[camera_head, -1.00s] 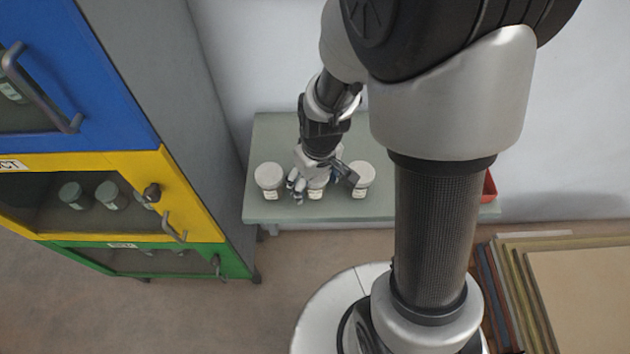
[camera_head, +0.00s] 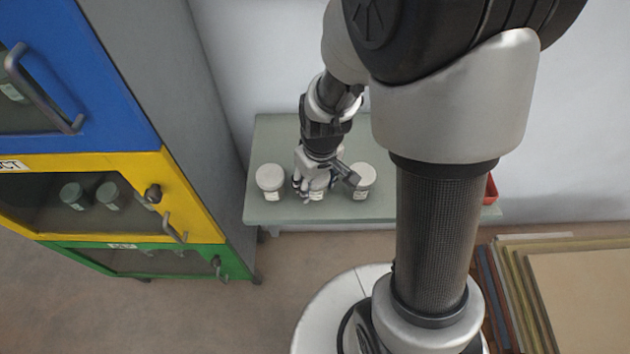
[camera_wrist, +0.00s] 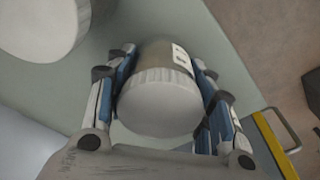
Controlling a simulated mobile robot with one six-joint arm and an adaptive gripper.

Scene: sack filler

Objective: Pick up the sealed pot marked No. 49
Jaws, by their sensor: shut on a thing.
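Three pots with white lids stand in a row on the grey-green table. My gripper (camera_head: 317,186) is at the middle pot (camera_head: 318,193), which is partly hidden by it in the head view. In the wrist view the fingers (camera_wrist: 160,95) are shut on this pot (camera_wrist: 160,100), one on each side below its white ribbed lid. A label with dark marks shows on its side, too small to read. The left pot (camera_head: 270,181) and the right pot (camera_head: 362,181) stand apart from it; their labels are also unreadable.
The table (camera_head: 262,213) carries the pots, and a red bin (camera_head: 491,188) shows at its right end. A cabinet with blue, yellow and green doors (camera_head: 195,205) stands at left. Stacked boards (camera_head: 570,290) lie at lower right.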

